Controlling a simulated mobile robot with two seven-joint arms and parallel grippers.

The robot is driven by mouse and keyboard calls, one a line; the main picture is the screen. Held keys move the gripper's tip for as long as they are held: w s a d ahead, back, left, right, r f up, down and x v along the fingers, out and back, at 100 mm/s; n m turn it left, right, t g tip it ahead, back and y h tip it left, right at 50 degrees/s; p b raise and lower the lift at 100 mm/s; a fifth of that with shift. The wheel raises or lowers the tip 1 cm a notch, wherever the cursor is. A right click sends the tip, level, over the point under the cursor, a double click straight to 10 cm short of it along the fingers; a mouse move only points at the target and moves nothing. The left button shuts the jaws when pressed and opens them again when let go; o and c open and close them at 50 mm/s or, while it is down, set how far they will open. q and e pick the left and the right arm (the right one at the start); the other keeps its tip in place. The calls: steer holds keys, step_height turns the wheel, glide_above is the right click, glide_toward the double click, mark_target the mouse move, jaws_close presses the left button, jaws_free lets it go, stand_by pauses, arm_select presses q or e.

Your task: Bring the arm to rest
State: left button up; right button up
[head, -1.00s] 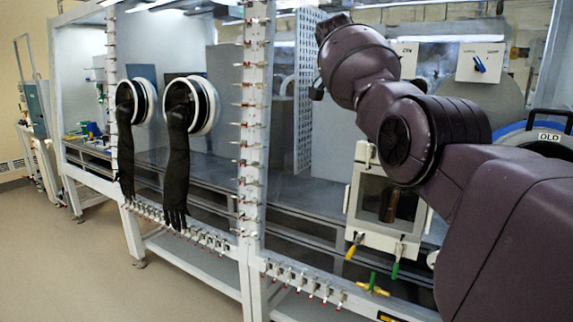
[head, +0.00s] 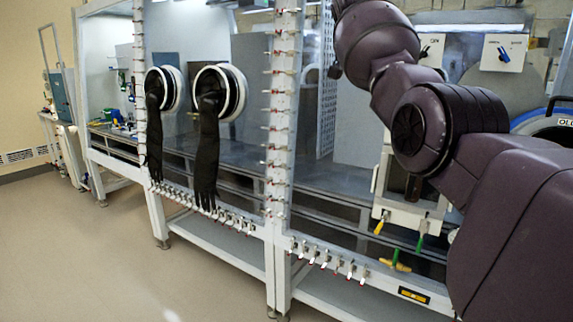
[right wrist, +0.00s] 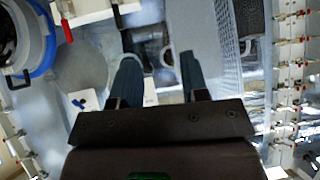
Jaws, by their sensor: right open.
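My right arm (head: 440,120) comes in from the right in the head view and is raised in front of the glovebox row. Its far end runs out of the top of the picture, so the gripper does not show there. In the right wrist view my right gripper (right wrist: 160,72) has two dark fingers set well apart with nothing between them. Behind the fingers are the glovebox panes and fittings, seen at a slant. My left arm and gripper are not in view.
A white glovebox frame (head: 279,120) edged with clamps stands close by. Two black gloves (head: 207,150) hang from its ports. A small windowed chamber (head: 398,185) with coloured handles is partly behind my arm. A perforated panel (right wrist: 229,95) is near my gripper. Floor (head: 80,270) is clear at left.

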step_height(320, 180, up, 9)
steer(key=a+n+t, duration=0.2)
steer(key=t, duration=0.3)
steer(key=d+f+n+t+y, duration=0.3)
steer(key=f+n+t, duration=0.25)
steer(key=f, duration=0.75)
steer(key=s+d+f+n+y, duration=0.1)
steer(key=s+f, duration=0.5)
steer(key=f, duration=0.7)
steer(key=s+d+f+n+y, duration=0.15)
steer(key=s+f, duration=0.35)
steer(key=f, duration=0.7)
steer(key=s+d+f+m+g+h, duration=0.1)
steer(key=s+d+f+g, duration=0.2)
steer(key=s+f, duration=1.6)
steer(key=s+d+f+m+g, duration=0.2)
steer(key=s+d+f+g, duration=0.1)
steer(key=s+f, duration=1.6)
steer(key=s+g, duration=0.1)
steer(key=s, duration=0.3)
steer(key=shift+s+h, duration=0.35)
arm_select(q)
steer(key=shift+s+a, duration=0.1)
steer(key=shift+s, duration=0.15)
